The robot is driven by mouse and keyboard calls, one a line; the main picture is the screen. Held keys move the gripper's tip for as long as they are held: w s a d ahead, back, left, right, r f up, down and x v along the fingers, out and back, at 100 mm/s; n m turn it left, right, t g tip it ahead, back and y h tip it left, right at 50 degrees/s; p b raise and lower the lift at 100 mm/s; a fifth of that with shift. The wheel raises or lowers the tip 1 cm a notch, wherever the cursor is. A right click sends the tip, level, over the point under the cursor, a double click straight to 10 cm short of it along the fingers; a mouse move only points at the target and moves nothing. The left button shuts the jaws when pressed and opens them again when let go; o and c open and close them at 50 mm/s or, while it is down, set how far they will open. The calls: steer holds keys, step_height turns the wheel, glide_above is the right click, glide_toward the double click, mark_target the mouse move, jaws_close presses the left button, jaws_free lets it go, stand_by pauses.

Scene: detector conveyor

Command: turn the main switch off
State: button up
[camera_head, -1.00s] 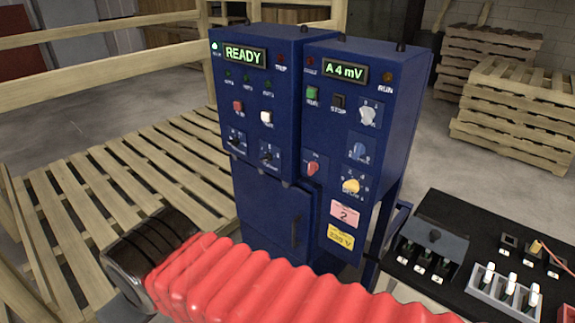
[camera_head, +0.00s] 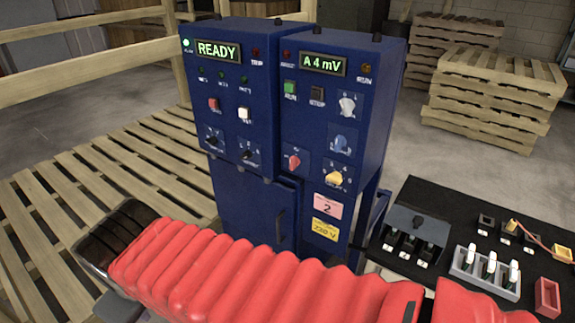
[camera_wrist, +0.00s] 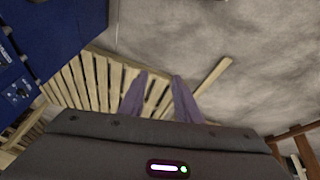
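The blue control cabinet (camera_head: 243,200) stands in the middle of the head view, with lit READY and "A 4 mV" displays. On its right half are a red rotary knob (camera_head: 293,161), a white one (camera_head: 347,105), a blue one (camera_head: 341,142) and a yellow one (camera_head: 334,178). I cannot read which is labelled the main switch. In the wrist view the cabinet's blue face (camera_wrist: 60,30) fills the upper left, with a dark knob (camera_wrist: 17,92) at the edge. My gripper (camera_wrist: 160,77) is open and empty, its two fingers apart, and clear of the cabinet.
A wooden pallet (camera_head: 75,185) with rails lies left of the cabinet. A black table (camera_head: 440,200) with a switch box (camera_head: 415,235) and small parts stands right. Stacked pallets (camera_head: 485,100) are behind. My red-sleeved arm crosses the front.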

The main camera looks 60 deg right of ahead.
steer(key=s+d+f+n+g+h, duration=0.1)
steer(key=d+f+g+h, duration=0.1)
steer(key=d, duration=0.5)
steer(key=s+d+f+n+g+h, duration=0.1)
steer(key=d+f+g+h, duration=0.15)
steer(key=d, duration=0.45)
steer(key=n+g+h, duration=0.3)
steer(key=n+h, duration=0.9)
steer(key=n, duration=0.2)
glide_toward(290, 162)
steer(key=a, duration=0.4)
steer(key=shift+w+a, duration=0.3)
steer(key=shift+a, duration=0.1)
steer(key=d, duration=0.4)
steer(key=s+d, duration=0.1)
steer(key=d, duration=0.4)
steer(key=s+d, duration=0.1)
steer(key=d, duration=0.3)
steer(key=shift+s+d, duration=0.1)
steer(key=shift+d, duration=0.25)
steer(key=c, duration=0.6)
steer(key=shift+a, duration=0.15)
jaws_close()
steer(key=shift+r, duration=0.1)
